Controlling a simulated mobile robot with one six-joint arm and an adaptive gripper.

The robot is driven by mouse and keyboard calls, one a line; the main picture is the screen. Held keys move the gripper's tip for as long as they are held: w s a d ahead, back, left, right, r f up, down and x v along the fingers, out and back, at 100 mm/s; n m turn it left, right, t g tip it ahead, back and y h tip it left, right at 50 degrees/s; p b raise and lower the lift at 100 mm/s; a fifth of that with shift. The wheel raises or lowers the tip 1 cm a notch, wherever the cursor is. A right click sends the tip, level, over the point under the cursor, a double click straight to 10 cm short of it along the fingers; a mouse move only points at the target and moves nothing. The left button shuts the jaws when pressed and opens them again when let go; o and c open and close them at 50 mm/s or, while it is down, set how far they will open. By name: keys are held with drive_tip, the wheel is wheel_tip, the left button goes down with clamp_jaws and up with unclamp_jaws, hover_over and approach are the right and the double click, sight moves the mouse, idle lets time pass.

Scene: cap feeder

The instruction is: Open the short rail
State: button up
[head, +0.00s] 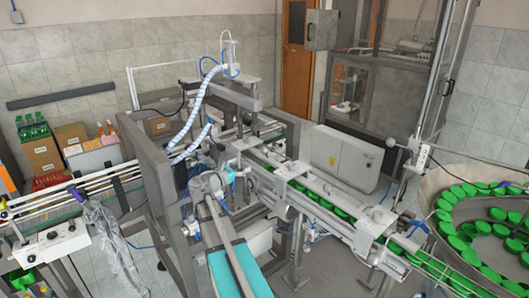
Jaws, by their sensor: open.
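A cap chute (340,204) runs from the lower right up to the capping machine (240,120) in the middle. Green caps (318,201) lie in a row in it, between grey metal side rails. Two light metal plates, an upper one (291,170) and a lower one (376,220), lie across the chute and hide parts of it. I cannot tell which of these rails is the short rail, or whether it is open or shut. My gripper is not seen in the head view.
A round feeder bowl (430,190) with many green caps stands at the right. A grey control box (344,158) stands behind the chute. A turquoise conveyor belt (239,270) runs toward the front.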

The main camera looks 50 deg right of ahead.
sight(264, 151)
drive_tip(key=shift+d, duration=0.1)
drive_tip(key=d, duration=0.9)
drive_tip(key=w+d, duration=0.1)
drive_tip(key=d, duration=0.3)
drive_tip(key=shift+w+d, duration=0.1)
drive_tip(key=shift+d, duration=0.15)
clamp_jaws()
